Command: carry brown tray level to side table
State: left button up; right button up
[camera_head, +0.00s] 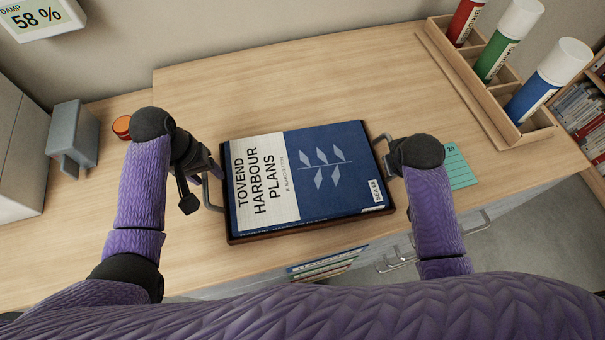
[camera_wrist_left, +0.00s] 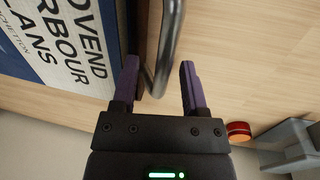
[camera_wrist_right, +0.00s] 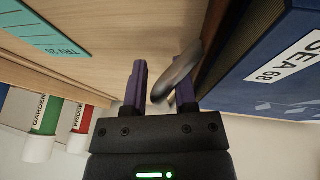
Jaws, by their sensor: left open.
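The brown tray (camera_head: 312,228) lies on a wooden desk, with a large blue and cream book (camera_head: 316,172) flat on it. My left gripper (camera_head: 206,182) is open at the tray's left metal handle (camera_head: 209,202). In the left wrist view the handle (camera_wrist_left: 167,50) passes between the spread fingers (camera_wrist_left: 158,66). My right gripper is at the right handle (camera_head: 383,139), its fingers largely hidden in the head view. In the right wrist view its fingers (camera_wrist_right: 160,78) stand apart, with the handle (camera_wrist_right: 177,72) between them, close to the right finger. I cannot make out a side table.
A wooden rack (camera_head: 485,85) with several labelled tubes stands at the back right. A teal card (camera_head: 459,167) lies right of the tray. A grey object (camera_head: 73,135) and an orange-red round item (camera_head: 122,126) are at left. The desk behind the tray is clear.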

pick_arm(q)
jog(key=shift+c, duration=0.2)
pick_arm(e)
jog(key=shift+c, duration=0.2)
pick_arm(q)
jog(key=c, duration=0.5)
pick_arm(e)
grip_shut()
pick_arm(q)
grip_shut()
jog(key=shift+w+r, duration=0.1)
